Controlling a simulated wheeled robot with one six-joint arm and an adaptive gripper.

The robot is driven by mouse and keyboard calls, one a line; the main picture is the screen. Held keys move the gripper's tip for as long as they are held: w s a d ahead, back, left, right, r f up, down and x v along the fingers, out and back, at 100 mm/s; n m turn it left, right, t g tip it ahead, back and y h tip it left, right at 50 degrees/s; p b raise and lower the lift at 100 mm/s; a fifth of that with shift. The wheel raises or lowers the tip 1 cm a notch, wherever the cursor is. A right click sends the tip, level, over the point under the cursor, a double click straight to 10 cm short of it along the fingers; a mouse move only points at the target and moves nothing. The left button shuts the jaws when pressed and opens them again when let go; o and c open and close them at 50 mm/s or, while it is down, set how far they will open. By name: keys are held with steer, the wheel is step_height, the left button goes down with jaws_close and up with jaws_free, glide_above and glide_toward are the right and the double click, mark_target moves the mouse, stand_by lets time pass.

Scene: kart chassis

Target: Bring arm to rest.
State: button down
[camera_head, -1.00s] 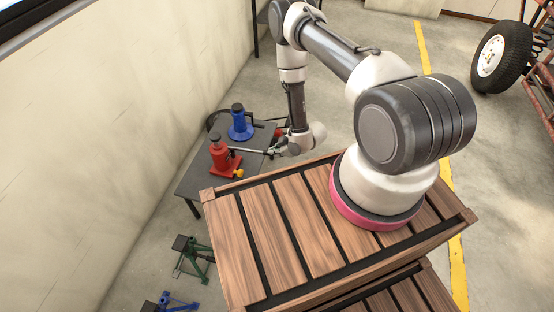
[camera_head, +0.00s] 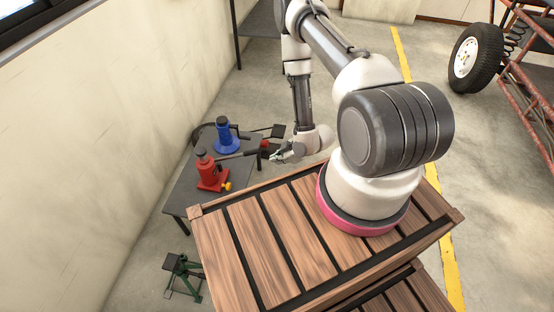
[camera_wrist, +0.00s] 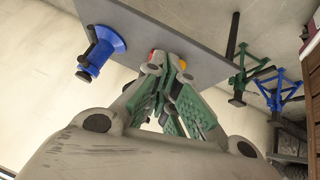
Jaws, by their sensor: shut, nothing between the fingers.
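My gripper (camera_head: 275,157) hangs at the end of my bent arm, between the grey table (camera_head: 183,196) and the wooden slatted deck (camera_head: 262,232) under my arm. In the wrist view my gripper (camera_wrist: 170,68) shows its green-padded fingers drawn together with nothing held. The tips overlap the table edge in that picture. In the head view the gripper is beside the right side of the table; I cannot tell its exact gap from it.
On the table stand a red bottle jack (camera_head: 209,172) and a blue bottle jack (camera_head: 227,138). A green stand (camera_head: 182,275) is on the floor; a blue stand (camera_wrist: 279,91) shows in the wrist view. A tyre (camera_head: 478,58) and red frame (camera_head: 525,80) are far right.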

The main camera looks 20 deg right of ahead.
stand_by(0.8)
steer(key=s+d+f+m+g+h, duration=0.25)
steer(key=s+f+g, duration=0.2)
steer(key=s, duration=0.65)
steer(key=s+d+r+m+g+h, duration=0.2)
steer(key=d+r+m+g, duration=0.1)
steer(key=d+r, duration=0.4)
step_height(320, 180, up, 28)
steer(key=d+r+m+g+h, duration=0.1)
steer(key=d+m+g, duration=0.1)
steer(key=m, duration=0.3)
steer(key=s+a+r+t, duration=0.1)
steer(key=s+r+t, duration=0.1)
steer(key=r, duration=0.7)
steer(key=s+a+r+m+t, duration=0.1)
steer(key=s+a+r+t, duration=0.1)
steer(key=r, duration=0.8)
steer(key=s+a+r+t, duration=0.2)
steer(key=s+r+t, duration=0.2)
steer(key=r, duration=0.6)
steer(key=shift+a, duration=0.15)
